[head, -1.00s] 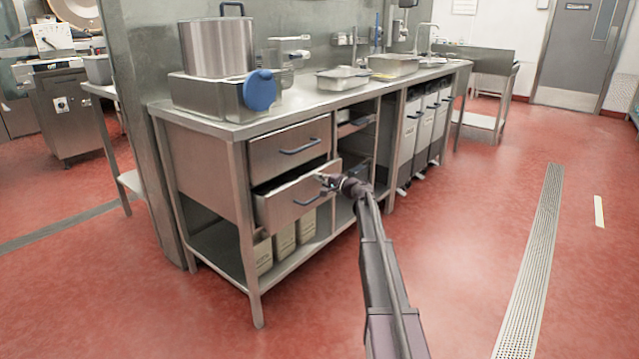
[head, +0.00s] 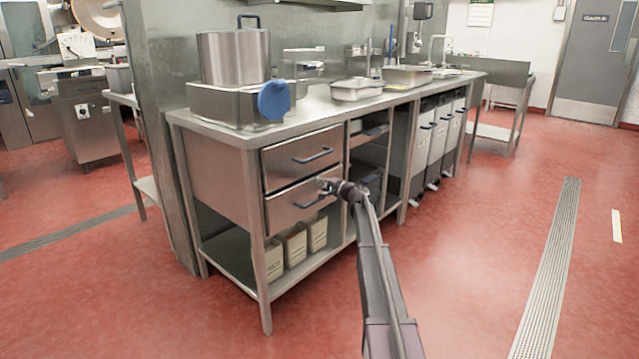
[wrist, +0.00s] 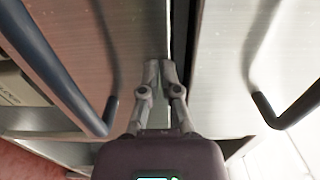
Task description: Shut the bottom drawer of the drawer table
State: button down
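The drawer table (head: 185,123) is a steel workbench with two stacked metal drawers. The bottom drawer (head: 285,209) has a dark bar handle (head: 310,203). Its front looks about level with the top drawer (head: 280,160); I cannot tell if a small gap remains. In the wrist view the bottom drawer front (wrist: 75,30) is on the left and the top drawer front (wrist: 225,50) on the right. My gripper (wrist: 160,72) has its fingertips together and empty, at the bottom drawer's front near the seam between the drawers. Contact looks close, but is not certain.
Pale containers (head: 295,245) stand on the shelf below the drawers. Open shelving (head: 368,150) lies to the right. The red floor (head: 480,250) in front is clear.

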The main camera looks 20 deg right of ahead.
jog(key=shift+w+d, duration=0.15)
jog(key=shift+w, duration=0.2)
jog(key=v, duration=1.4)
jog(key=shift+s, duration=0.35)
